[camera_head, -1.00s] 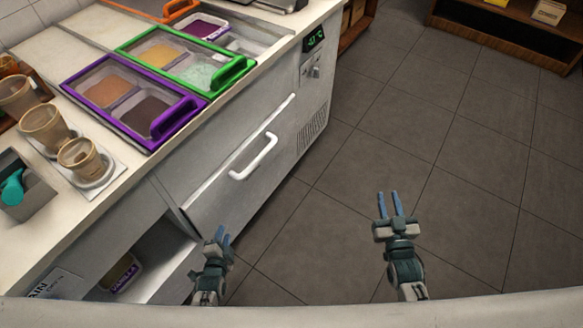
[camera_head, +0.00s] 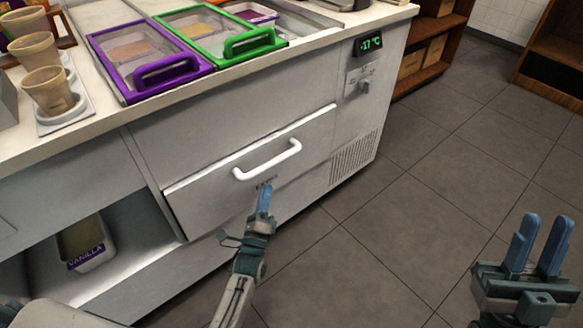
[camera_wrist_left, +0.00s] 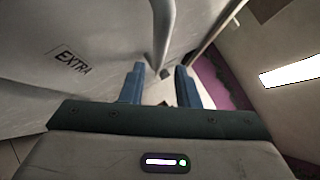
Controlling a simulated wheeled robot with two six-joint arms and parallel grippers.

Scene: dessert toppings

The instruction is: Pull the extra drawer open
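The extra drawer (camera_head: 210,200) is a white front in the side of the counter, with a white bar handle (camera_head: 267,162). It looks shut or nearly so. In the left wrist view its front bears the label EXTRA (camera_wrist_left: 73,62), and the handle (camera_wrist_left: 160,30) stands out ahead of the fingertips. My left gripper (camera_head: 265,192) is just below the handle in the head view. Its two fingers (camera_wrist_left: 160,85) are apart and hold nothing; contact with the handle cannot be told. My right gripper (camera_head: 541,225) is open and empty over the floor at the right.
An open lower shelf (camera_head: 130,255) left of the drawer holds a tub labelled VANILLA (camera_head: 82,243). Purple (camera_head: 150,78) and green (camera_head: 270,45) framed lids and several cups (camera_head: 50,90) are on the countertop. The floor (camera_head: 400,220) right of the counter is clear.

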